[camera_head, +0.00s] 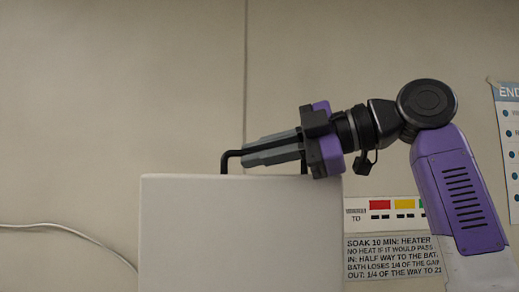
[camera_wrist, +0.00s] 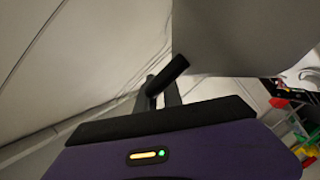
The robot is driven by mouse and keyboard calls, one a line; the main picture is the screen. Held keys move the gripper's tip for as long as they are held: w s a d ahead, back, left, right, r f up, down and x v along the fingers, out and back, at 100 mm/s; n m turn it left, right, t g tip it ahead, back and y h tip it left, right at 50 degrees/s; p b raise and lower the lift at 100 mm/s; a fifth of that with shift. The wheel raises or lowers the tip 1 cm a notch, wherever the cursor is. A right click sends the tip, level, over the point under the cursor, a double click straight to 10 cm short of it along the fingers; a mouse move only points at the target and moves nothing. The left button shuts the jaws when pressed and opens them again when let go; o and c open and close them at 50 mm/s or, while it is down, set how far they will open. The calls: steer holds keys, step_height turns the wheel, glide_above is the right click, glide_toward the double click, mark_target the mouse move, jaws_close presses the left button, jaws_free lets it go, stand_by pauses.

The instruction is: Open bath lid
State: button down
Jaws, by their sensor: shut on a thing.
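The bath lid (camera_head: 240,230) is a pale grey-white panel that stands upright in the head view, its face toward the camera. A black bar handle (camera_head: 226,162) sits along its top edge. My gripper (camera_head: 248,151) reaches in from the right, and its grey fingers are shut on the handle. In the wrist view the handle (camera_wrist: 168,75) is a dark rod at the fingers (camera_wrist: 160,98), and the lid (camera_wrist: 240,35) fills the upper right. The bath itself is hidden.
A notice with printed heating text (camera_head: 390,257) and a colour strip (camera_head: 392,205) are right of the lid. A poster (camera_head: 508,140) is at the right edge. A white cable (camera_head: 70,228) runs at left. Colourful items (camera_wrist: 295,125) show at the right of the wrist view.

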steer(key=shift+m+g, duration=0.4)
steer(key=shift+m, duration=0.1)
steer(key=shift+w+d+f, duration=0.1)
steer(key=shift+w+f, duration=0.15)
steer(key=shift+w, duration=1.05)
steer(key=shift+w+f, duration=0.2)
steer(key=shift+w, duration=1.1)
steer(key=c, duration=1.5)
jaws_free()
steer(key=shift+r+b+v, duration=0.1)
steer(key=shift+b+v, duration=0.45)
steer(key=shift+v, duration=1.4)
steer(key=shift+r+b+v, duration=0.15)
steer(key=shift+b+v, duration=0.4)
steer(key=shift+v, duration=1.45)
